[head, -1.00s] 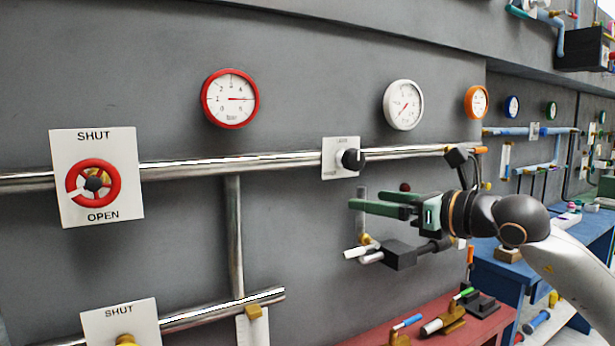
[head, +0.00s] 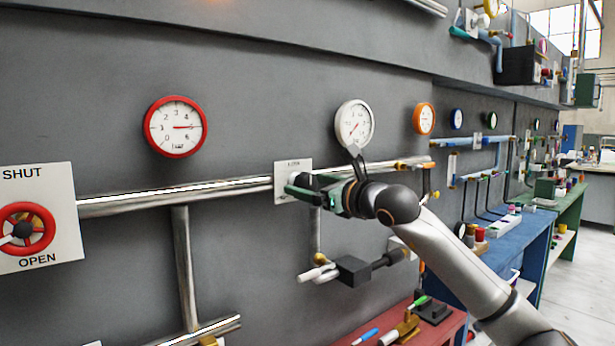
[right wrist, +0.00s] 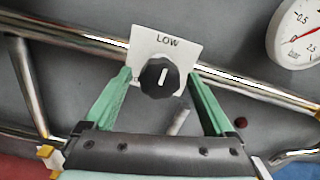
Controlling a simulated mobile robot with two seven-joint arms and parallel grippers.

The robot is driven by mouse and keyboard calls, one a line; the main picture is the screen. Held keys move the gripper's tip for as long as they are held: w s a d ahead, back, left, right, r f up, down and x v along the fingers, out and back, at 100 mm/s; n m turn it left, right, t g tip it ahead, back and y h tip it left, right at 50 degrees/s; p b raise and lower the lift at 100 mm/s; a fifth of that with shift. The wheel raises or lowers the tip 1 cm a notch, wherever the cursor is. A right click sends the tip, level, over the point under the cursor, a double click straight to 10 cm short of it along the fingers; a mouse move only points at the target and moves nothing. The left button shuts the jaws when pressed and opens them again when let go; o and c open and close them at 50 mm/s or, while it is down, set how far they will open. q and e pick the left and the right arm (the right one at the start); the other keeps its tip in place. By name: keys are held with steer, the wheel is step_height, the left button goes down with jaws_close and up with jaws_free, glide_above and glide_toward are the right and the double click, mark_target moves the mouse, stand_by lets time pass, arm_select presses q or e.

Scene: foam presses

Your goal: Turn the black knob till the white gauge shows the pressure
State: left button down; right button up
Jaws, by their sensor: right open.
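The black knob (right wrist: 160,77) sits on a white plate (right wrist: 166,50) marked LOW in the right wrist view. Its white pointer line stands nearly upright. My right gripper (right wrist: 160,79) is open, with one green finger on each side of the knob and apparent gaps between. In the head view my right gripper (head: 306,186) is at the knob plate (head: 291,166) and partly hides the knob. The white gauge (head: 355,124) is above right of the plate; its red needle points to the lower left. The gauge is cut off in the right wrist view (right wrist: 300,36). My left gripper is not seen.
A steel pipe (head: 170,195) runs along the wall behind the plate. A red gauge (head: 174,127), an orange gauge (head: 424,118) and a red valve wheel (head: 27,229) are also on the wall. A black fitting with pale handles (head: 353,271) sits below my right gripper.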

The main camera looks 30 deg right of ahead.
steer(key=shift+w+a, duration=0.1)
steer(key=shift+w, duration=0.4)
steer(key=c, duration=1.4)
